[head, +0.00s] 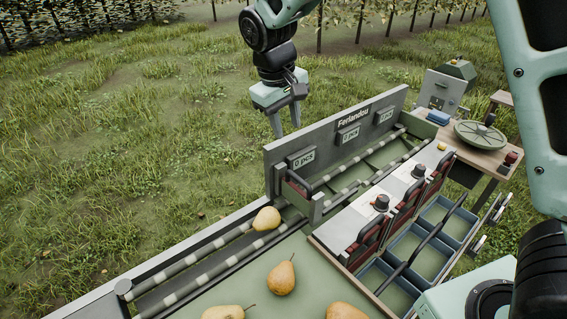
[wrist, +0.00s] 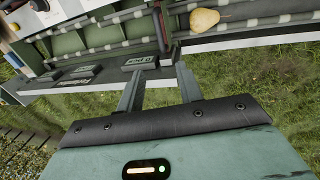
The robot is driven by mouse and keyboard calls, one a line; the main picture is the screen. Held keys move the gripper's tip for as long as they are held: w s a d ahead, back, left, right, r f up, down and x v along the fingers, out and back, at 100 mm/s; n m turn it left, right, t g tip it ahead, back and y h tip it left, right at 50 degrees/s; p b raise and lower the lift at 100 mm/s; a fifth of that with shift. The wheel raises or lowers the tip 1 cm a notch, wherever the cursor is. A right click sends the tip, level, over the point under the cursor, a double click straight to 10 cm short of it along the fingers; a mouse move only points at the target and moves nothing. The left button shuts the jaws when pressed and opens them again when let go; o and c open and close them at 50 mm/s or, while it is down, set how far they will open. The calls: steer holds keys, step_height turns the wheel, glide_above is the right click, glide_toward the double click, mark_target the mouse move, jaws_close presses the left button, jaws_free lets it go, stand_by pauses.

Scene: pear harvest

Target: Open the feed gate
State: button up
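A dark reddish panel (head: 297,187), which looks like the feed gate, stands across the roller lane just below the "0 pcs" sign (head: 301,160). It seems closed; its latch or handle cannot be made out. In the wrist view a dark upright bar (wrist: 160,30) crosses the lane at the same place. A yellow pear (head: 267,219) lies on the rollers in front of it; it also shows in the wrist view (wrist: 204,20). My gripper (head: 286,124) hangs fingers down beyond the sign board, apart from the gate. Its fingers (wrist: 156,76) are spread and empty.
The grey sign board (head: 340,136) stands between my gripper and the lanes. Several pears lie on the green tray (head: 255,285) in front. Red gates with knobs (head: 381,203) and blue bins (head: 436,259) are at right. Open grass (head: 130,150) lies left.

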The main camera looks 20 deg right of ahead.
mark_target(297, 177)
steer(key=d+f+p, duration=0.1)
steer(key=f, duration=0.4)
steer(key=d+f+p, duration=0.1)
steer(key=f+p, duration=0.1)
steer(key=f, duration=0.4)
steer(key=w+d+f+p, duration=0.1)
steer(key=f, duration=0.4)
steer(key=shift+f, duration=0.15)
jaws_close()
